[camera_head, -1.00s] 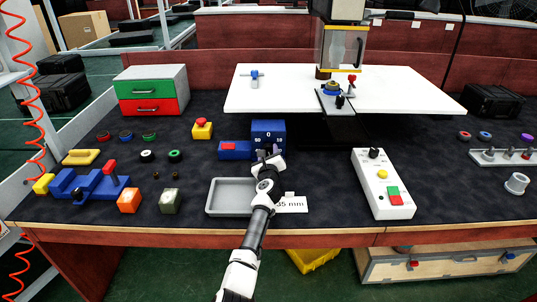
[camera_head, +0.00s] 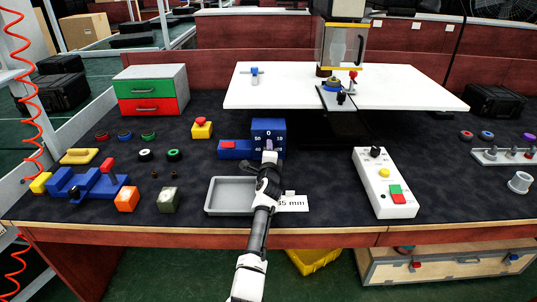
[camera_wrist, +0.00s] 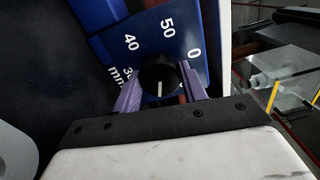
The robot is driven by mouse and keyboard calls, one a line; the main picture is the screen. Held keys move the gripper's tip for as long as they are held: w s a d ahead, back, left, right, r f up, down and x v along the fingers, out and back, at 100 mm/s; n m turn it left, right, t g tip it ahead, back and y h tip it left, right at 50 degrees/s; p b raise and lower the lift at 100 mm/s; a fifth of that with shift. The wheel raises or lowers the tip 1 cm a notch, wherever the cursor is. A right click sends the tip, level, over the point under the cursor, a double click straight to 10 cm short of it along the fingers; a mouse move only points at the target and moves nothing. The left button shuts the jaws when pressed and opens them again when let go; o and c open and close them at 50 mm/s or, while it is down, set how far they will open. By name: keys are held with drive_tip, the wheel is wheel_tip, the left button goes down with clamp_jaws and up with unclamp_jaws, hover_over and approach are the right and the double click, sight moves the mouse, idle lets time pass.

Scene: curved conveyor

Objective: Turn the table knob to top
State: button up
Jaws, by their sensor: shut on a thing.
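The table knob (camera_wrist: 159,73) is a round black dial with a white line, on the numbered face of a blue box. In the wrist view it sits between the purple fingers of my gripper (camera_wrist: 161,88), which are shut on it. The white line points down in that view; the printed 0, 50 and 40 lie beyond the knob. In the head view the blue box (camera_head: 269,127) stands mid-table with 0 at its top. My gripper (camera_head: 269,156) is at its front face and hides the knob there.
A grey tray (camera_head: 231,208) and a "35 mm" label (camera_head: 292,204) lie near my arm. A white control box (camera_head: 385,184) stands to the right. A white raised tabletop (camera_head: 290,86) is behind the blue box. Several buttons and coloured parts lie to the left.

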drive_tip(key=n+b, duration=0.1)
drive_tip(key=n, duration=0.1)
drive_tip(key=n+b, duration=0.1)
drive_tip(key=n, duration=0.2)
drive_tip(key=shift+f+n, duration=0.2)
drive_tip(key=shift+n, duration=0.1)
drive_tip(key=shift+n+b, duration=1.05)
drive_tip(key=shift+n, duration=1.05)
drive_tip(key=shift+r, duration=0.1)
drive_tip(key=o, duration=1)
drive_tip(key=s, duration=0.6)
drive_tip(key=shift+s+b, duration=0.3)
drive_tip(key=shift+s, duration=0.5)
